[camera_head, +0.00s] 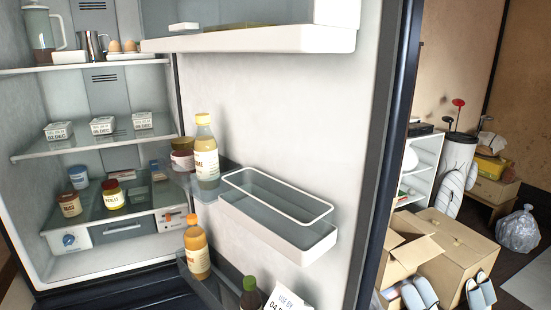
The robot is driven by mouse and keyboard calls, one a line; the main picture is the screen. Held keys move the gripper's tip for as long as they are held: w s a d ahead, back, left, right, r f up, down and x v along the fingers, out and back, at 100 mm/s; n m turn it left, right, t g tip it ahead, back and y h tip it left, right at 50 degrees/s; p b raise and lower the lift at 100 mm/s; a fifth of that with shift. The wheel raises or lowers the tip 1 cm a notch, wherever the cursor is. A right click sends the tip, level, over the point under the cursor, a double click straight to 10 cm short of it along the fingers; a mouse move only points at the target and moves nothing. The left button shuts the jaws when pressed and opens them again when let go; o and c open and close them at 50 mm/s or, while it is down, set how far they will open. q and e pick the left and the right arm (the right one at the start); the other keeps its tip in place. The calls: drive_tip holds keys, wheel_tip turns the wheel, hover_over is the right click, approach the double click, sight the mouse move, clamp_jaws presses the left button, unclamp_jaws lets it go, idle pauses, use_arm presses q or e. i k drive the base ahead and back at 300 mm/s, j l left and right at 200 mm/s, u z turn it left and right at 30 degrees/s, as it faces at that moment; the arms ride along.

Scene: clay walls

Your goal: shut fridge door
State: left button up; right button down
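The fridge door (357,150) stands open on the right of the head view, its inner side facing me and its dark edge running top to bottom. A white-rimmed door bin (290,235) on it is empty. Bottles stand in other door racks, among them a yellow-capped bottle (205,160) and an orange bottle (196,255). The fridge interior (115,105) shows on the left, with glass shelves holding jars, small labelled tubs, eggs and a jug. Neither of my grippers shows in this view.
Right of the door, open cardboard boxes (455,255) and slippers (480,293) lie on the floor. A small white shelf (425,165), a white golf bag (455,165) and a clear plastic bag (518,231) stand behind, near the clay walls (450,60).

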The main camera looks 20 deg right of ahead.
sight(319, 106)
drive_tip(key=l+u, duration=0.15)
drive_tip(key=l, duration=0.2)
drive_tip(key=k+l+u, duration=0.2)
drive_tip(key=l, duration=0.15)
drive_tip(key=l+u, duration=0.15)
drive_tip(key=l, duration=0.2)
drive_tip(key=l+u, duration=0.2)
drive_tip(key=l, duration=0.35)
drive_tip(key=k+l+u, duration=0.1)
drive_tip(key=l+u, duration=0.15)
drive_tip(key=l, duration=0.25)
drive_tip(key=l+u, duration=0.15)
drive_tip(key=l, duration=0.7)
drive_tip(key=k+l+u, duration=0.1)
drive_tip(key=k+l, duration=0.15)
drive_tip(key=l, duration=0.2)
drive_tip(key=k+l+u, duration=0.1)
drive_tip(key=k+l, duration=0.2)
drive_tip(key=l, duration=0.15)
drive_tip(key=k+l+u, duration=0.1)
drive_tip(key=k+l, duration=0.2)
drive_tip(key=l, duration=0.15)
drive_tip(key=i+j, duration=0.35)
drive_tip(key=i+z, duration=0.05)
drive_tip(key=i, duration=0.1)
